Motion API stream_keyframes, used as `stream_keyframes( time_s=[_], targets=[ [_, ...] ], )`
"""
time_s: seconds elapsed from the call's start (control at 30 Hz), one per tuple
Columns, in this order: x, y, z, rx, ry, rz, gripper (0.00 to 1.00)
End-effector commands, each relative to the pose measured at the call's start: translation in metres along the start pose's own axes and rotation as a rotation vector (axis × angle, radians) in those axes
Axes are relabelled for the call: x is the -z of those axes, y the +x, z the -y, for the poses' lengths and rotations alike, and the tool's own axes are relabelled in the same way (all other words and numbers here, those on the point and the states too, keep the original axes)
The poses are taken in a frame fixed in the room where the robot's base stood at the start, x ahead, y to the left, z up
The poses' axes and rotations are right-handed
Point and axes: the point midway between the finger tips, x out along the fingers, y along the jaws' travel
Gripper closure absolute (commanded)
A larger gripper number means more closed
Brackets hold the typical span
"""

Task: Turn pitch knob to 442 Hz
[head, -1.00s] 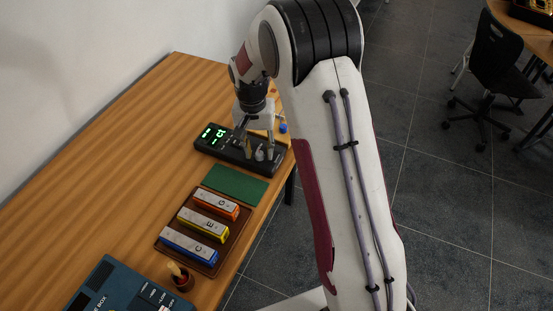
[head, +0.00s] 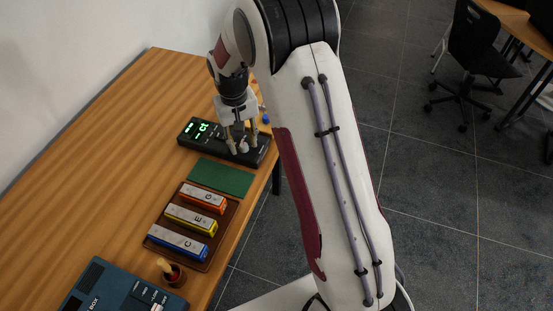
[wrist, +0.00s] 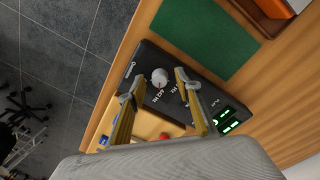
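A black tuner box (head: 188,136) lies on the wooden table with a lit green display; it also shows in the wrist view (wrist: 143,58). The display's small figures are too small to read for certain. A pale round knob (wrist: 159,77) stands on its top face, and it also shows in the head view (head: 243,147). My gripper (wrist: 157,88) is open and points down over the box. Its two fingertips are on either side of the knob, with a visible gap to it on each side. Whether the tips are level with the knob is unclear.
A green mat (head: 220,177) lies beside the tuner. A brown tray (head: 232,222) holds orange, yellow and blue chime bars. A wooden piece (wrist: 150,125) with blue and red parts sits behind the tuner.

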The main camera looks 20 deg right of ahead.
Motion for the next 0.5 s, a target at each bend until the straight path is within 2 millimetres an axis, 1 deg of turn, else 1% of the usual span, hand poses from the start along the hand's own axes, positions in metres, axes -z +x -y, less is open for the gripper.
stream_keyframes(
  time_s=[0.5],
  targets=[
    [-0.0007, 0.0001, 0.0, 0.0, -0.265, -0.009, 0.66]
  ],
)
